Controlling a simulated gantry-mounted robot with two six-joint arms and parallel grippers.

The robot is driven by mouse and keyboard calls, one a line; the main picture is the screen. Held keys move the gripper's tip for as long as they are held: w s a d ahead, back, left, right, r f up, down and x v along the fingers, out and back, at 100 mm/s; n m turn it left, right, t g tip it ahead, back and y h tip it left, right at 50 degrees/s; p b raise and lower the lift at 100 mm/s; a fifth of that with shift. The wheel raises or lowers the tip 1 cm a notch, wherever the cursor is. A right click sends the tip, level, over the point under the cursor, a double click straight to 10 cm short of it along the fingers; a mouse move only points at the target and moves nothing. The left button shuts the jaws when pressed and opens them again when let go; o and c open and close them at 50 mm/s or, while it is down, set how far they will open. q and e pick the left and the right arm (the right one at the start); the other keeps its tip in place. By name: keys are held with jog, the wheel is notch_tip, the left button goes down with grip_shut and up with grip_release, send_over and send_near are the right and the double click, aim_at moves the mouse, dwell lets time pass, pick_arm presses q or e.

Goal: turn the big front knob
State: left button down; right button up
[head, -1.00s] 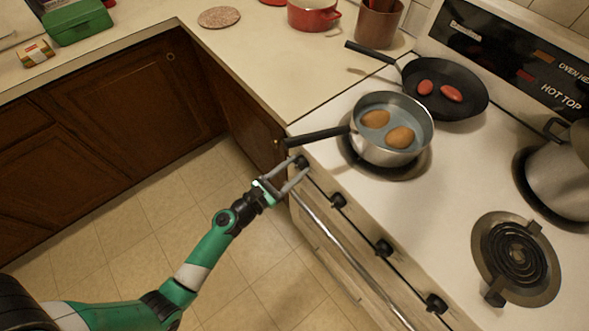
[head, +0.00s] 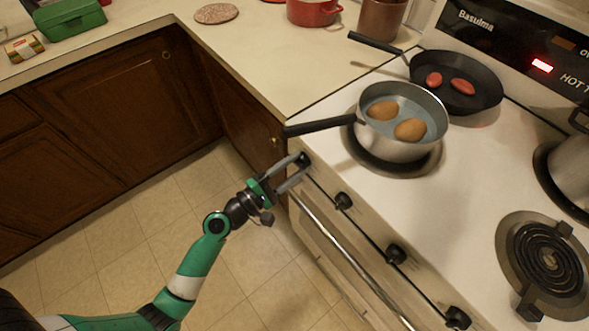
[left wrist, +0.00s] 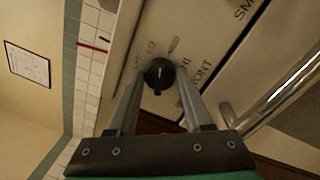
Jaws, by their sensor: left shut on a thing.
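The black front knob (head: 302,159) is at the left end of the stove's front panel, below the saucepan handle. In the left wrist view the same knob (left wrist: 159,73) sits between the two fingertips, with "HI" and part of "FRONT" printed beside it. My left gripper (head: 298,168) reaches it from the front left. In the left wrist view the gripper's fingers (left wrist: 158,84) close on the knob's sides. My right gripper is not in view.
More knobs (head: 343,200) run along the front panel above the oven handle (head: 340,247). A saucepan (head: 402,125) with two eggs sits on a burner, its handle (head: 320,126) jutting over the counter edge near my gripper. A skillet (head: 458,84) stands behind it. Open floor lies at left.

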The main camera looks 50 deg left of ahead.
pick_arm(q)
jog(key=m+b, duration=0.2)
jog(key=m, duration=0.1)
jog(key=m+h+b, duration=0.1)
jog(key=m, duration=0.3)
jog(key=shift+a+f+b, duration=0.1)
jog(key=shift+f+b, duration=0.1)
jog(key=shift+b, duration=0.2)
jog(key=m+b, duration=0.1)
jog(key=m, duration=0.2)
jog(key=shift+m+b, duration=0.3)
jog(key=shift+b, duration=0.1)
jog(key=shift+r+m+h+b, duration=0.1)
jog(key=shift+m+h+b, duration=0.35)
jog(key=shift+m, duration=1.05)
jog(key=shift+c, duration=1.6)
grip_release()
jog(key=shift+s+a, duration=0.1)
jog(key=shift+s, duration=0.05)
